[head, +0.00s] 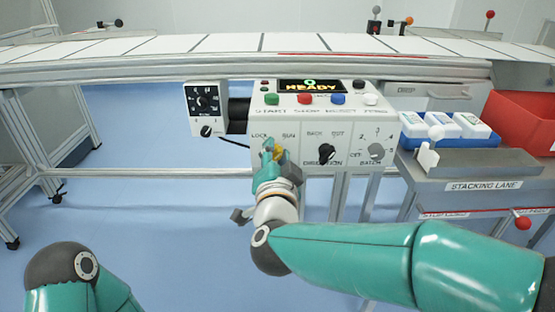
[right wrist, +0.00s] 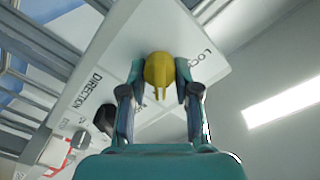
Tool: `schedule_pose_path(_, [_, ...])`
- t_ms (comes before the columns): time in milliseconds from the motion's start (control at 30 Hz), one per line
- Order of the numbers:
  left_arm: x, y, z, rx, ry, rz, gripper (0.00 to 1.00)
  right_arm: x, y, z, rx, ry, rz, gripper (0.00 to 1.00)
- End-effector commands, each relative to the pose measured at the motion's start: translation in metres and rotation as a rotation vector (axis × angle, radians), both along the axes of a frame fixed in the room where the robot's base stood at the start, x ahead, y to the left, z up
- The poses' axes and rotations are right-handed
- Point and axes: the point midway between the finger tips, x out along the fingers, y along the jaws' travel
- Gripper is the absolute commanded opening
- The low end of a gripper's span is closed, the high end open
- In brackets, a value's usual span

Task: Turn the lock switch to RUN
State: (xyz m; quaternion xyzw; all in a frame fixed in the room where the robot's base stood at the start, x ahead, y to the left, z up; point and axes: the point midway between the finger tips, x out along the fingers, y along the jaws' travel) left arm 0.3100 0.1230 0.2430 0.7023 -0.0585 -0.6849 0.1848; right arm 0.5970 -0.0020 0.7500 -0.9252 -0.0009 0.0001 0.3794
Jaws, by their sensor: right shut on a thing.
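The lock switch is a yellow knob (right wrist: 159,72) on the lower front of the white control panel (head: 305,100), under the LOCK and RUN labels. In the head view it is mostly covered by my right gripper (head: 272,152). In the right wrist view both fingers of my right gripper (right wrist: 159,85) are shut on the yellow knob, one on each side. Part of the LOCK label shows beside it; the RUN label is hidden there. In the head view only a teal part of my left arm shows at the bottom left; its gripper is out of the picture.
The black DIRECTION knob (head: 326,152) and the grey BATCH knob (head: 376,151) are to the right on the same panel. A conveyor runs above. The stacking lane (head: 484,186) and a red bin (head: 530,115) stand at right.

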Motion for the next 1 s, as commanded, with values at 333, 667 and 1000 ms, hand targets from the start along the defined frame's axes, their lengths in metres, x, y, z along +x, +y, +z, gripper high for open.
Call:
schedule_pose_path(333, [0.0, -0.0001, -0.0022, 0.0, 0.0, 0.0, 0.71, 0.0, -0.0018, -0.0023, 0.024, 0.006, -0.004, 0.0])
schedule_pose_path(667, [0.0, -0.0001, -0.0022, 0.0, 0.0, 0.0, 0.71, 0.0001, -0.0021, -0.002, 0.023, 0.004, -0.004, 0.55])
schedule_pose_path(1000, [0.0001, 0.0001, -0.0016, 0.0, 0.0, 0.0, 0.71, -0.0018, -0.0013, -0.0007, 0.022, 0.001, -0.003, 0.55])
